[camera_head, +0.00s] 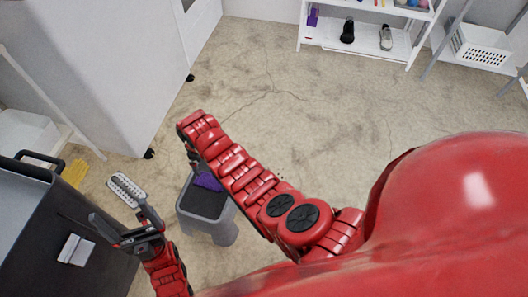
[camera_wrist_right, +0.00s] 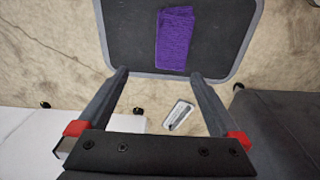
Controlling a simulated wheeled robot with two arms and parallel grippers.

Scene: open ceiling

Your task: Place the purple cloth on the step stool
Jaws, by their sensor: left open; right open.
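The purple cloth (camera_head: 208,182) lies flat on the dark top of the grey step stool (camera_head: 205,206). In the right wrist view the folded cloth (camera_wrist_right: 174,38) rests on the dark top of the stool (camera_wrist_right: 128,38), inside its rim. My right gripper (camera_head: 193,160) is above the stool beside the cloth, partly hidden by its arm in the head view. In the wrist view my right gripper (camera_wrist_right: 158,76) is open and empty, its fingers apart from the cloth. My left gripper (camera_head: 118,205) is open and empty, left of the stool.
A white object (camera_head: 127,189) lies on the floor left of the stool, near a dark cabinet (camera_head: 75,235) and a yellow item (camera_head: 75,174). A white shelf (camera_head: 330,32) with shoes and a white basket (camera_head: 480,45) stand at the back. The middle floor is clear.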

